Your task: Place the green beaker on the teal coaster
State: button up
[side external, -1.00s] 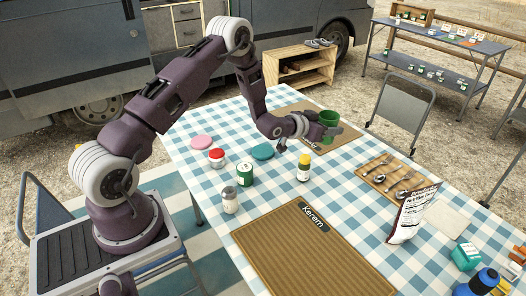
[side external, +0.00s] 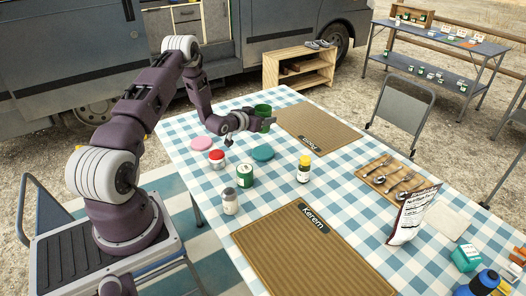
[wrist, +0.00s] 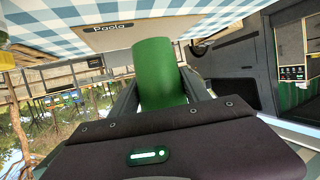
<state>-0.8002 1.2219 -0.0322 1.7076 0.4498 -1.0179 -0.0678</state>
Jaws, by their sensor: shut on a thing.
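The green beaker (side external: 263,112) is held in my gripper (side external: 256,122) above the far left part of the table, near the left edge of the far mat. In the wrist view the beaker (wrist: 158,72) sits between the two fingers (wrist: 160,92), which are shut on it. The teal coaster (side external: 262,153) lies flat on the checked cloth, nearer the camera than the beaker, with nothing on it. The beaker is apart from the coaster.
A pink coaster (side external: 201,143), a red-lidded jar (side external: 217,159), a green can (side external: 244,176), a shaker (side external: 229,201) and a yellow-capped bottle (side external: 304,169) stand around the teal coaster. Two brown mats (side external: 318,132) lie on the table. A cutlery board (side external: 391,174) is at right.

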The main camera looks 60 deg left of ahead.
notch_tip(320, 180, down, 10)
jog(key=shift+r, duration=0.1)
jog(key=o, duration=1.4)
jog(key=shift+c, duration=0.2)
